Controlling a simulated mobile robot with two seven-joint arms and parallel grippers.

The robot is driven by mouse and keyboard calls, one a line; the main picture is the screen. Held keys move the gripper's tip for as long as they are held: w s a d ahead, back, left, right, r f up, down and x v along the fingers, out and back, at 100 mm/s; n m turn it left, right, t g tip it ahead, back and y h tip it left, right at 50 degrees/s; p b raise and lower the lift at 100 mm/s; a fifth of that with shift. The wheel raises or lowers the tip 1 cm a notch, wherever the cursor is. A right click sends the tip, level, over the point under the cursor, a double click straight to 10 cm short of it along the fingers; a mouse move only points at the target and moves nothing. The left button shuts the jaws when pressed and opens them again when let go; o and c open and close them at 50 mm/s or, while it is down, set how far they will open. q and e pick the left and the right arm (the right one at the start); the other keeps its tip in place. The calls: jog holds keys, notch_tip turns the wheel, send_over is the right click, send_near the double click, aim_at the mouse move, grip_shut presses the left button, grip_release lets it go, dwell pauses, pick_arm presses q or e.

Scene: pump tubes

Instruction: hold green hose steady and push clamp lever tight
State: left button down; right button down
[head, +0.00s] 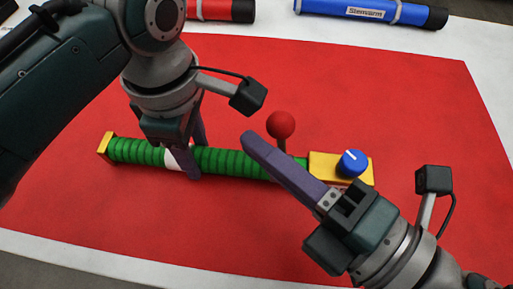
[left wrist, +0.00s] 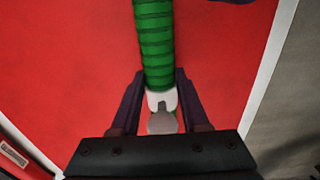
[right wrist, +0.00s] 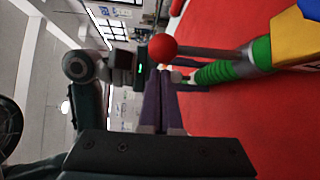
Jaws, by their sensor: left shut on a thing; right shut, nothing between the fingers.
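The green ribbed hose (head: 235,162) lies across the red mat, with a yellow end (head: 106,147) at left and a yellow block (head: 325,166) with a blue knob (head: 352,162) at right. My left gripper (head: 194,160) is shut on the hose around its white band (head: 177,158); the left wrist view shows a finger on each side of the band (left wrist: 161,98). The clamp lever has a red ball (head: 281,124) on a grey stem and stands up near the block. My right gripper (head: 250,142) is shut and empty, its tips left of the ball; contact cannot be told.
The red mat (head: 420,115) is mostly clear around the hose. A red tube (head: 222,10) and a blue tube (head: 368,10) with black ends lie beyond its far edge. A white border (head: 492,95) of the table shows at right.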

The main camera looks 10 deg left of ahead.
jog(key=shift+w+d, duration=0.2)
jog(key=shift+d, duration=0.15)
jog(key=shift+d+m+y, duration=0.4)
jog(key=shift+d+y, duration=0.1)
dwell(0.5)
jog(key=shift+d+t, duration=0.1)
jog(key=shift+t, duration=0.2)
jog(key=shift+d+m+t+y, duration=0.4)
jog(key=shift+d+m, duration=0.2)
jog(key=shift+d, duration=0.25)
jog(key=shift+w+d+f, duration=0.1)
jog(key=shift+d+f, duration=0.25)
jog(key=shift+d, duration=0.4)
jog(key=shift+s+d+f, duration=0.1)
jog(key=shift+d+f, duration=0.2)
jog(key=shift+d, duration=0.45)
jog(key=shift+w+d+f, duration=0.1)
jog(key=shift+d+f, duration=0.25)
jog(key=shift+d, duration=0.4)
